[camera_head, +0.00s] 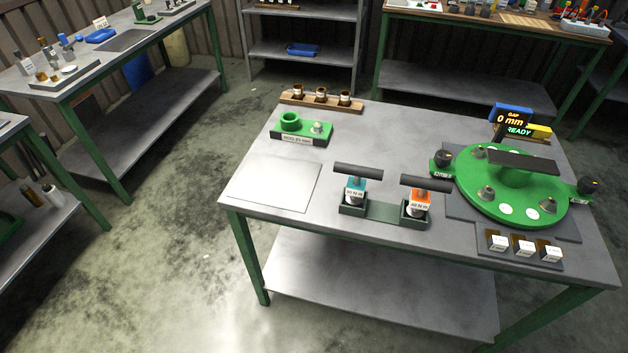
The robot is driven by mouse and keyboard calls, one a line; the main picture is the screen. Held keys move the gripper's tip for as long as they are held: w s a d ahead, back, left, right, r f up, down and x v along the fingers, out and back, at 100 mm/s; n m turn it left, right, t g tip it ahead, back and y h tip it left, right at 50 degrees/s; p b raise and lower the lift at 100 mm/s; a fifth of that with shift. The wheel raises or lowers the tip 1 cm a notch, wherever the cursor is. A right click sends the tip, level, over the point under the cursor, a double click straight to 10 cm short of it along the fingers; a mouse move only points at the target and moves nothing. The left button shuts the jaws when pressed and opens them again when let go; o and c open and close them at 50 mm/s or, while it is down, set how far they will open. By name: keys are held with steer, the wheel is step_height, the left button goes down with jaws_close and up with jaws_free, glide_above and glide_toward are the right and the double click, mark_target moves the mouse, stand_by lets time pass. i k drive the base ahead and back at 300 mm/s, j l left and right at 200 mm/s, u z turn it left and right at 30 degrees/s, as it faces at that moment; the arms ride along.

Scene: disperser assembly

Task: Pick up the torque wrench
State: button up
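Two T-handled tools stand upright in a dark green holder (383,211) at the front middle of the table; they look like torque wrenches. The left one has a teal body (355,189) and a dark crossbar. The right one has an orange body (420,201) and a similar dark crossbar. Each carries a small white label, too small to read surely. My gripper is not in view.
Small labelled blocks (524,247) sit in front. A bare light plate (276,185) lies left; a green block (303,130) stands behind it.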

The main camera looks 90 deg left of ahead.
mark_target(355, 187)
steer(key=u, duration=2.75)
steer(key=i+l+u, duration=0.6)
steer(key=i+l, duration=0.2)
steer(key=i+l+u, duration=0.3)
steer(key=l, duration=0.3)
